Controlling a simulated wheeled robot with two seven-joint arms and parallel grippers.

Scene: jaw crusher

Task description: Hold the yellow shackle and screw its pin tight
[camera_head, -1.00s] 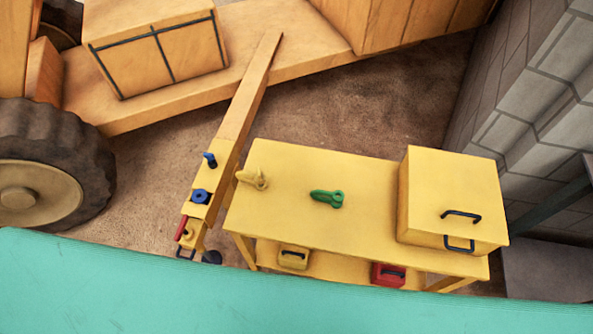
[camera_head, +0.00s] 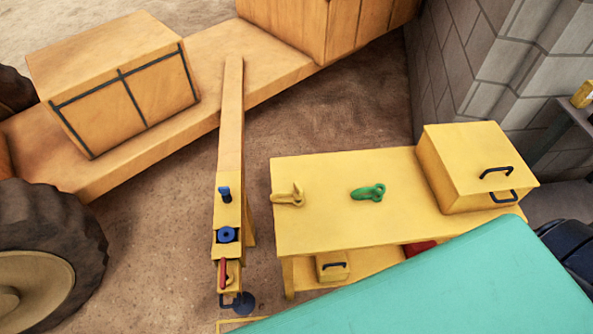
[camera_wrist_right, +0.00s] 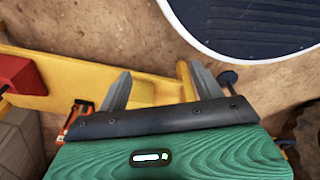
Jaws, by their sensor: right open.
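The yellow shackle (camera_head: 290,196) lies at the left end of the yellow table top in the head view, with its outer end near the table's left edge. Its pin cannot be made out clearly at this size. A green shackle (camera_head: 369,192) lies to its right on the same table. My right gripper (camera_wrist_right: 158,84) shows in the right wrist view with its two grey fingers apart and nothing between them. Yellow framework lies beyond the fingers. Neither gripper shows in the head view, and the yellow shackle is not identifiable in the wrist view.
The yellow table (camera_head: 330,230) carries a yellow box (camera_head: 475,165) at its right end. A drawbar (camera_head: 231,130) with a blue-and-red coupling stands left of the table. A large tyre (camera_head: 45,240) is at lower left. A block wall (camera_head: 500,60) rises at right.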

